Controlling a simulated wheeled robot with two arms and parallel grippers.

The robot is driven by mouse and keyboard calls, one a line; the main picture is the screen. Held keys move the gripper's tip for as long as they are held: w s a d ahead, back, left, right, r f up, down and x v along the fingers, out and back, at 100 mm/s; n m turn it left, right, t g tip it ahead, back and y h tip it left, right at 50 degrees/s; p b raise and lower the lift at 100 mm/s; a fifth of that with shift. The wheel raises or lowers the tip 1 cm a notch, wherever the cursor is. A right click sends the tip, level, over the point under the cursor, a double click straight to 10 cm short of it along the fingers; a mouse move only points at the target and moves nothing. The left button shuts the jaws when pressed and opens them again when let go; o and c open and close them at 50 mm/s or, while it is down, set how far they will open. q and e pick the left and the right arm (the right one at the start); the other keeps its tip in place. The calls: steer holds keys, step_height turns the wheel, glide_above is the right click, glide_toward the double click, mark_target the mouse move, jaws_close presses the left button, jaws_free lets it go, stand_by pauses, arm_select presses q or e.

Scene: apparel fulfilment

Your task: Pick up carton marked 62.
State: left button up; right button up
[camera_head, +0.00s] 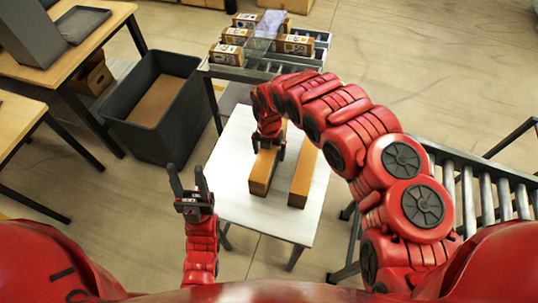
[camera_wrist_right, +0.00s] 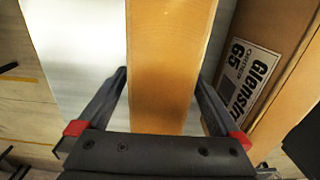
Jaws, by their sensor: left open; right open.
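Two long brown cartons lie on the white table. The left carton (camera_head: 262,172) is below my right gripper (camera_head: 268,143); in the right wrist view this plain carton (camera_wrist_right: 170,65) runs between the open fingers (camera_wrist_right: 163,80), with no label showing. I cannot tell whether the fingers touch it. The right carton (camera_head: 304,175) lies apart from it; its label in the right wrist view (camera_wrist_right: 245,85) reads 65. I cannot read a 62 on any carton. My left gripper (camera_head: 188,185) is open and empty, pointing up left of the table.
Several labelled cartons (camera_head: 229,54) stand on a roller rack at the back, numbers unclear, with a clear sheet among them. A dark bin (camera_head: 152,138) stands on the left by wooden tables (camera_head: 105,22). A roller conveyor (camera_head: 468,195) is on the right. The white table (camera_head: 229,165) has bare room.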

steer(key=shift+c, duration=0.3)
jaws_close()
stand_by(0.3)
